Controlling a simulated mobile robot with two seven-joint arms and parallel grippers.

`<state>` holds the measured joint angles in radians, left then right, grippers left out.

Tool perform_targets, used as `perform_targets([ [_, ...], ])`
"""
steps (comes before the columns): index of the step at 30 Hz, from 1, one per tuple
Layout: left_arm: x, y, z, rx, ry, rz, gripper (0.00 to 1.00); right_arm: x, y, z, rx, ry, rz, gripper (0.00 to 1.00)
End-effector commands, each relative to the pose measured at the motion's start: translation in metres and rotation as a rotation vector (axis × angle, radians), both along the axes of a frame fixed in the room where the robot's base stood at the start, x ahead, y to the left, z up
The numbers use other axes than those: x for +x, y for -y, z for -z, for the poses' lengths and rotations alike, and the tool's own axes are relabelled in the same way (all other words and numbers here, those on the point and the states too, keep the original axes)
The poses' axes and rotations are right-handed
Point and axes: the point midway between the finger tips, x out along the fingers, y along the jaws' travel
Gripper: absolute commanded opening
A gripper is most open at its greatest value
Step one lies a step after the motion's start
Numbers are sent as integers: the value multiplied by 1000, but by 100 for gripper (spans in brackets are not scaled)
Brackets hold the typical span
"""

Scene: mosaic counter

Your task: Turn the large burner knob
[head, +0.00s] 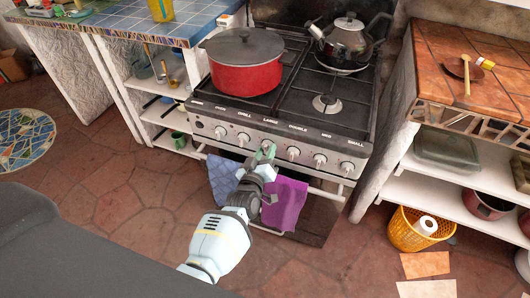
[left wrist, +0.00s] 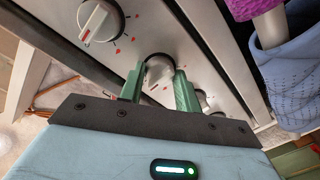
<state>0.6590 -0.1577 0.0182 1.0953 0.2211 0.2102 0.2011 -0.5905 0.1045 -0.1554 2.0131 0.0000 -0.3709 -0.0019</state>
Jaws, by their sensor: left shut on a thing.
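The stove front carries a row of silver knobs. The large burner knob sits under a label that appears to read "LARGE" and is mostly hidden by my gripper in the head view. In the left wrist view the large burner knob (left wrist: 158,71) shows as a round metal knob between my green fingers. My left gripper (head: 267,151) reaches up to the panel and is shut on this knob, with a finger on each side; it also shows in the left wrist view (left wrist: 158,88). My right gripper is not in view.
Neighbouring knobs (head: 293,153) stand close on both sides. Below, a blue towel (head: 222,180) and a purple towel (head: 287,205) hang from the oven rail. A red pot (head: 245,78) and a kettle (head: 346,40) stand on the stove. Counters flank it.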

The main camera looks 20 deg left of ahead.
Motion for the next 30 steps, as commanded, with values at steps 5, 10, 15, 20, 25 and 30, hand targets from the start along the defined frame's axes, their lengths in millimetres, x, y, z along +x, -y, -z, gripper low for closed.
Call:
perform_targets([
  [5,0,0,0,2,0,0,50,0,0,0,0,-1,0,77],
  [10,0,0,0,1,0,0,55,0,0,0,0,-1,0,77],
  [15,-1,0,0,1,0,0,55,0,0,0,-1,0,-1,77],
  [20,-12,0,-1,1,0,0,55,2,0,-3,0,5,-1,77],
  [25,-36,1,-2,0,0,0,55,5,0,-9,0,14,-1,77],
  [30,-60,1,-3,0,-1,1,55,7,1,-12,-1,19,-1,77],
])
